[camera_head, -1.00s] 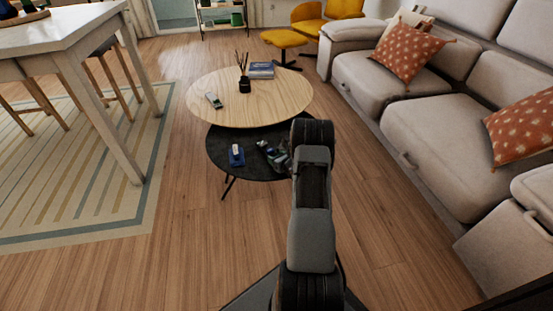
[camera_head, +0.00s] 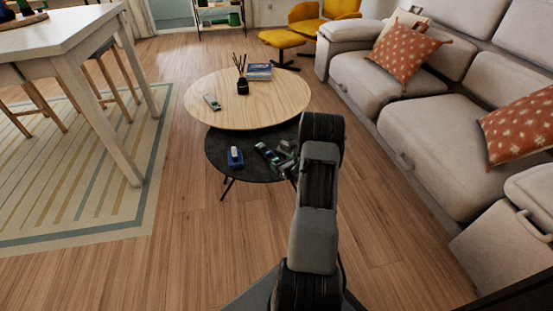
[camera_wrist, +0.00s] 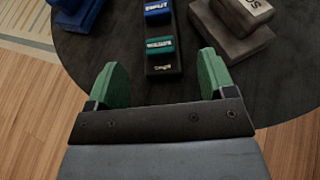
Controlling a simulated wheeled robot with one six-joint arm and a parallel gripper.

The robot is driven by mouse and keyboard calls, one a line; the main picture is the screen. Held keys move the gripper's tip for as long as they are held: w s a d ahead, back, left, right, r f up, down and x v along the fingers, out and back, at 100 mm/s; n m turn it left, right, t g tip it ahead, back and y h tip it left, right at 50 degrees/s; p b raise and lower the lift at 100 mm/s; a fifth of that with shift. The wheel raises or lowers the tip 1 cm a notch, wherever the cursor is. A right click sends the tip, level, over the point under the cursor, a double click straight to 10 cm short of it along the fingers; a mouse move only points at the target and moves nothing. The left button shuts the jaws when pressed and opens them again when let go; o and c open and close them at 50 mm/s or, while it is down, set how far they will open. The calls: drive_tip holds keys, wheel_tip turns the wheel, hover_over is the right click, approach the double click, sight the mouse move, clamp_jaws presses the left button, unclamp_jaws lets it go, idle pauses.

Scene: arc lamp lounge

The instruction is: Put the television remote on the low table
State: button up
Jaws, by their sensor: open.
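Two round nesting tables stand together: a wooden one (camera_head: 265,108) and a lower black one (camera_head: 222,150). A slim pale item (camera_head: 212,102) lies on the wooden top; it looks like a remote, but is too small to be sure. In the wrist view, a long dark item (camera_wrist: 163,72) with a blue block and a green lettered block on it lies on the black top; I cannot tell if it is a remote. My gripper (camera_wrist: 160,70) is open and empty, its green fingers to either side of this item's near end. My arm hides the gripper in the head view.
On the black top, a blue item (camera_head: 235,156) lies left of the dark item, and a grey stacked item (camera_wrist: 232,28) lies close to the right finger. A reed diffuser (camera_head: 243,86) and books (camera_head: 259,71) stand on the wooden top. A sofa (camera_head: 430,125) borders the right.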

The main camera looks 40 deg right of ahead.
drive_tip(key=p+v, duration=0.1)
drive_tip(key=v, duration=0.5)
drive_tip(key=shift+s, duration=0.1)
idle(0.4)
drive_tip(key=w+a+r+n+g+y+p, duration=0.15)
drive_tip(key=a+r+n+y+p, duration=0.4)
drive_tip(key=a+r, duration=0.6)
drive_tip(key=w+a+r+n+g+y+p, duration=0.1)
drive_tip(key=a+r+n+g+y+p, duration=0.2)
drive_tip(key=a+r+n+p, duration=0.8)
drive_tip(key=s+a+r+n+g+h+p, duration=0.1)
drive_tip(key=s+a+r+n+g+p, duration=0.35)
drive_tip(key=r, duration=0.65)
drive_tip(key=s+a+r+n+g+h+p, duration=0.1)
drive_tip(key=s+a+r+n+g+p, duration=0.15)
drive_tip(key=s+a+r+n, duration=0.5)
drive_tip(key=s+d+r+n+t+h+p, duration=0.1)
drive_tip(key=s+r+n+h+p, duration=0.1)
drive_tip(key=r, duration=0.5)
drive_tip(key=s+d+r+n+h+p, duration=0.2)
drive_tip(key=s+r+n+h+p, duration=0.1)
drive_tip(key=r+n, duration=0.3)
drive_tip(key=shift+s+r+t+h+p, duration=0.35)
drive_tip(key=shift+r+p, duration=0.1)
drive_tip(key=shift+p, duration=0.45)
